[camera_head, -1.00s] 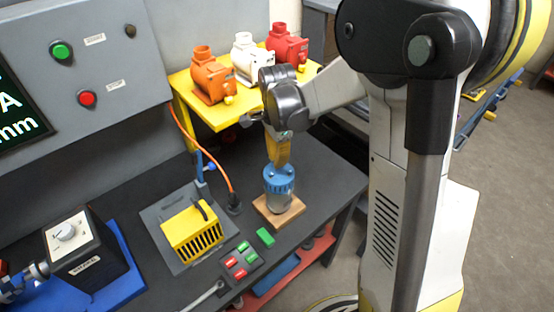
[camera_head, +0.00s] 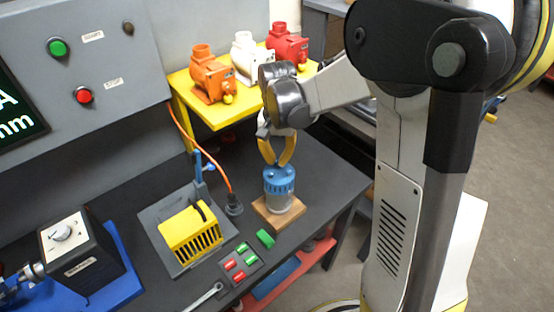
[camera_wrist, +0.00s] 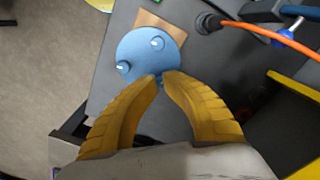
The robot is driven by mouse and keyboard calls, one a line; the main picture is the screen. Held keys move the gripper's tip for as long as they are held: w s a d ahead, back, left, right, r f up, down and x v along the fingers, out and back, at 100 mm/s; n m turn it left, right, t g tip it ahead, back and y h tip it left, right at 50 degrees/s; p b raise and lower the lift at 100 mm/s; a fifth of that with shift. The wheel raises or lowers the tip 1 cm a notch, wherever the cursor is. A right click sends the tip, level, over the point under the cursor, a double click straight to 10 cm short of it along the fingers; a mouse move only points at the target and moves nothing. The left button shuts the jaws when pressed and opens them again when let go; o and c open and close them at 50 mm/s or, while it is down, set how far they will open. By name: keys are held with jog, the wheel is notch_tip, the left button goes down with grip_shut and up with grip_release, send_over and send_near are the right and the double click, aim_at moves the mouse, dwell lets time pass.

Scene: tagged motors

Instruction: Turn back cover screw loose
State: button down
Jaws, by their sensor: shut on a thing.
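In the wrist view the round blue cover (camera_wrist: 142,50) shows two screws with pale tips, one at the far side (camera_wrist: 157,43) and one at the left (camera_wrist: 123,67). My gripper (camera_head: 277,164) points down from above, its yellow fingers closed together at the cover's top. In the wrist view my gripper (camera_wrist: 163,78) is shut on a screw at the cover's near edge. The fingertips mostly hide this screw; a bit of blue shows between them.
A yellow shelf (camera_head: 216,118) with orange, white and red motors stands behind.

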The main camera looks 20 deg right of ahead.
jog(key=n, duration=0.6)
jog(key=shift+s+f+b, duration=0.1)
jog(key=shift+b, duration=0.2)
jog(key=n, duration=0.6)
jog(key=shift+n, duration=0.4)
jog(key=n, duration=0.6)
jog(key=shift+b, duration=0.35)
jog(key=n, duration=0.6)
jog(key=shift+n, duration=0.4)
jog(key=c, duration=1.4)
grip_release()
